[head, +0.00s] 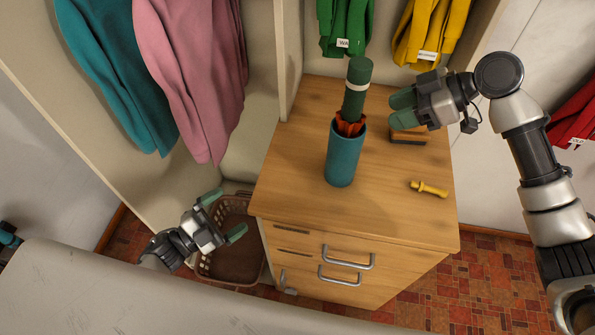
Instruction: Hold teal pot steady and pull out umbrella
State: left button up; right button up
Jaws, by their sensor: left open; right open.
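The teal pot (343,160) stands upright on the wooden cabinet top. The umbrella sits in it, with its dark green handle (355,90) sticking up and its orange-red folded cloth (350,124) showing at the pot's rim. Its lower part is hidden inside the pot. My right gripper (398,108) is open and empty, to the right of the umbrella and above the cabinet top, its fingers pointing left. My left gripper (228,214) is open and empty, low to the left of the cabinet and over the basket, apart from the pot.
A wooden brush or block (408,136) lies under my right gripper. A yellow-handled tool (429,188) lies near the right edge of the cabinet top (290,185). A brown basket (235,260) stands on the floor left of the cabinet. Garments hang behind.

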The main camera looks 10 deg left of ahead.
pick_arm(q)
notch_tip(320, 180, up, 9)
jog(key=s+d+m+g+h, duration=0.1)
jog(key=d+m+g+h, duration=0.3)
jog(key=m, duration=0.5)
jog(key=w+d+r+m, duration=0.4)
jog(key=w+m, duration=0.4)
jog(key=m, duration=0.2)
jog(key=m+y, duration=0.3)
jog(key=m, duration=0.5)
send_near(330, 162)
jog(key=shift+w+d+f, duration=0.1)
jog(key=shift+w+d, duration=0.6)
jog(key=shift+w, duration=0.1)
jog(key=shift+w+d+f+m, duration=0.2)
jog(key=shift+d+m, duration=0.2)
jog(key=x, duration=1)
jog(key=shift+w, duration=0.15)
